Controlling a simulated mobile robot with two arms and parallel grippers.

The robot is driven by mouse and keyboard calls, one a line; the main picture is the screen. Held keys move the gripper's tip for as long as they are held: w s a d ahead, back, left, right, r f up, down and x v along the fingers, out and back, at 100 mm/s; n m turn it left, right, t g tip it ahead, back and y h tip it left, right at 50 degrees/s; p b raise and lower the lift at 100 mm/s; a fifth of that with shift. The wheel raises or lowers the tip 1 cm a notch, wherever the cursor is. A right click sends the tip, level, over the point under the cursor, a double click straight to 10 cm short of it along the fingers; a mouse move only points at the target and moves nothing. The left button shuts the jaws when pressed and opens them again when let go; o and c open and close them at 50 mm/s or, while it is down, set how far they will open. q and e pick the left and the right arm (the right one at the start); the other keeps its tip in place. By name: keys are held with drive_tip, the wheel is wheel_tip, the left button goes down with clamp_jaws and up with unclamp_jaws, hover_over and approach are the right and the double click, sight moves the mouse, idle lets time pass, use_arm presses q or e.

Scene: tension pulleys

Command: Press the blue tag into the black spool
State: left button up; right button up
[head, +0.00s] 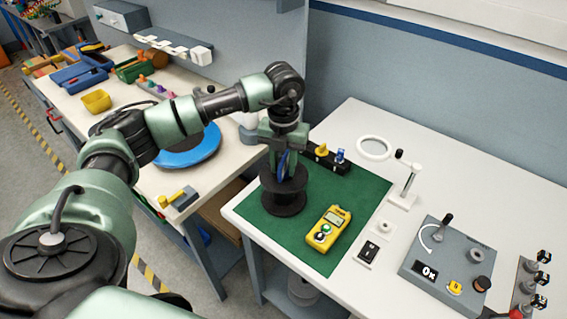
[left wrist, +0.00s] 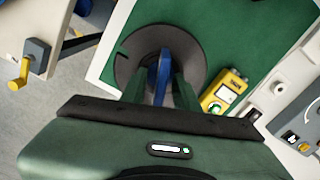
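The black spool (head: 284,197) stands upright on the green mat, and its round dark flange shows in the left wrist view (left wrist: 127,66). My left gripper (head: 284,152) points down right over the spool. Its fingers are closed on the blue tag (head: 283,165), which also shows between the fingers in the left wrist view (left wrist: 163,72). The tag is held upright at the spool's middle. I cannot tell how far its lower end reaches into the spool. My right gripper is not in view.
A yellow meter (head: 328,228) lies on the green mat (head: 362,190), right of the spool. A black rack (head: 312,157) with yellow and blue pieces stands behind. The mat's front is clear.

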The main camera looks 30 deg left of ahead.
use_arm(q)
drive_tip(key=shift+r, duration=0.1)
drive_tip(key=shift+w+r, duration=0.1)
drive_tip(key=shift+r, duration=0.15)
wheel_tip(320, 180, up, 6)
drive_tip(key=shift+r+b, duration=0.15)
drive_tip(key=shift+b, duration=1)
drive_tip(key=shift+r, duration=0.4)
drive_tip(key=shift+f, duration=0.1)
